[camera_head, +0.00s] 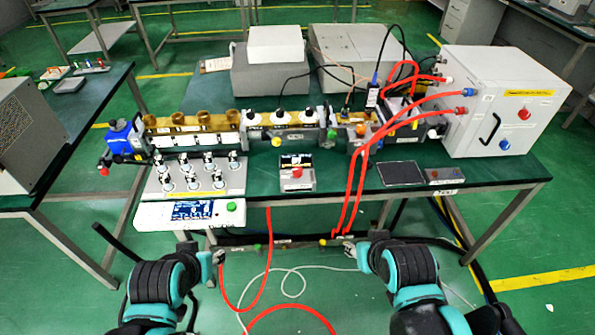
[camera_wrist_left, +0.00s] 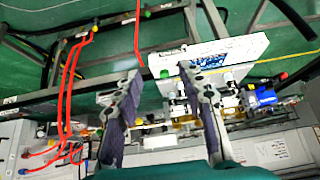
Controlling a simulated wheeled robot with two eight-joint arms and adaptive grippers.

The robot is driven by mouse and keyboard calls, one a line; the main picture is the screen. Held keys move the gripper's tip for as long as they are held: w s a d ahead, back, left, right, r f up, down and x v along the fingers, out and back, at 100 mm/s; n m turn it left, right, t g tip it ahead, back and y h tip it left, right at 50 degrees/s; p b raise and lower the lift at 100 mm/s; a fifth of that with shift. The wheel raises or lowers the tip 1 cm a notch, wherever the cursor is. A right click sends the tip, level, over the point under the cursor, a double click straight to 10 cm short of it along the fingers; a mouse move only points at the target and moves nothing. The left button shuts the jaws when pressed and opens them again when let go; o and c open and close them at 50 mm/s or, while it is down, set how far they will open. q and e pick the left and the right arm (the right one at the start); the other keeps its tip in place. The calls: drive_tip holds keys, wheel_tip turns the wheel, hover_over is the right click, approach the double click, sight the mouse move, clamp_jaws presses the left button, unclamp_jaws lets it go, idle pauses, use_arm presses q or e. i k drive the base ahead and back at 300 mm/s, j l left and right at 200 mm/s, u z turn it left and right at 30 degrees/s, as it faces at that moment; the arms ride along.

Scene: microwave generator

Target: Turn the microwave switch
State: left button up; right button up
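The microwave bench (camera_head: 330,190) carries a generator setup, and which control is the named switch is not clear. A white control unit (camera_head: 165,217) with a blue screen and green knob (camera_head: 231,207) sits at the front left; it also shows in the left wrist view (camera_wrist_left: 228,55). A small box with a red knob (camera_head: 296,172) stands mid-bench. A white cabinet (camera_head: 490,100) at right has red (camera_head: 523,114) and blue (camera_head: 504,145) knobs. My left gripper (camera_head: 203,252) is open and empty, below the control unit, its fingers apart in the wrist view (camera_wrist_left: 158,73). My right gripper (camera_head: 365,242) appears open and empty before the bench edge.
A waveguide line (camera_head: 280,130) runs across the bench, with grey boxes (camera_head: 270,75) behind. Red hoses (camera_head: 365,160) hang from the cabinet over the front edge. A black flat pad (camera_head: 400,173) lies at the front right. Another table (camera_head: 85,110) stands at left.

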sight(296, 170)
drive_tip(key=i+l, duration=0.15)
drive_tip(key=i, duration=0.35)
drive_tip(key=i+l, duration=0.1)
drive_tip(key=i, duration=0.35)
